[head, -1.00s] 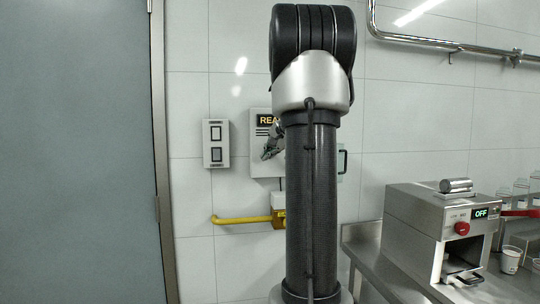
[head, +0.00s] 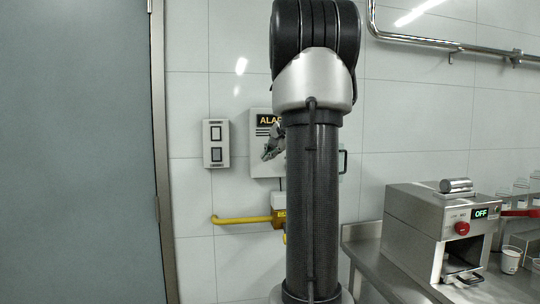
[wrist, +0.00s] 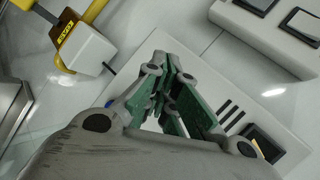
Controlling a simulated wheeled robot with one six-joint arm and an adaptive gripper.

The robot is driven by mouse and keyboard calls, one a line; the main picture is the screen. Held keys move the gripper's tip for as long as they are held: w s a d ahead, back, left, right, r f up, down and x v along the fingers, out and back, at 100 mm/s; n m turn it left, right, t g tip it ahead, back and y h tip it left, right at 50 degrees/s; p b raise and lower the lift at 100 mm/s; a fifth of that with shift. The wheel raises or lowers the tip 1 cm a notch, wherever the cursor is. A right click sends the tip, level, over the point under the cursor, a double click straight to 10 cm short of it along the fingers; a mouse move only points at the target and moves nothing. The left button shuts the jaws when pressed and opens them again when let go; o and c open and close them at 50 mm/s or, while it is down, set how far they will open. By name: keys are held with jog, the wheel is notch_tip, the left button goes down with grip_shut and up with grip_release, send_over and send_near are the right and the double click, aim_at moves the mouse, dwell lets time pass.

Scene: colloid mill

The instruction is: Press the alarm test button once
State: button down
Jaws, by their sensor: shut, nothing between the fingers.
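A pale alarm panel (head: 257,170) is fixed to the wall, left of my arm column in the head view. Its dark display (head: 268,121) shows yellow letters beginning "ALA"; the rest is hidden by my arm. My gripper (head: 270,153) is in front of the panel's face. In the wrist view the panel (wrist: 215,95) lies behind my gripper (wrist: 169,62), whose green-padded fingers are together and empty. The fingertips are at or close to the panel; I cannot tell if they touch. I cannot make out the test button, which may be behind the fingers.
A plate with two rocker switches (head: 216,143) is on the wall left of the panel. A yellow pipe (head: 243,220) with a valve is below. A grey door (head: 80,150) is at left. A steel machine (head: 412,235) reading "OFF" stands on the right counter.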

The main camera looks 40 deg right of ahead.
jog(key=shift+s, duration=0.1)
jog(key=shift+s+a, duration=0.45)
jog(key=shift+s, duration=0.25)
jog(key=shift+s+a, duration=0.4)
jog(key=shift+s, duration=0.25)
jog(key=shift+s+a, duration=0.45)
jog(key=shift+s, duration=0.25)
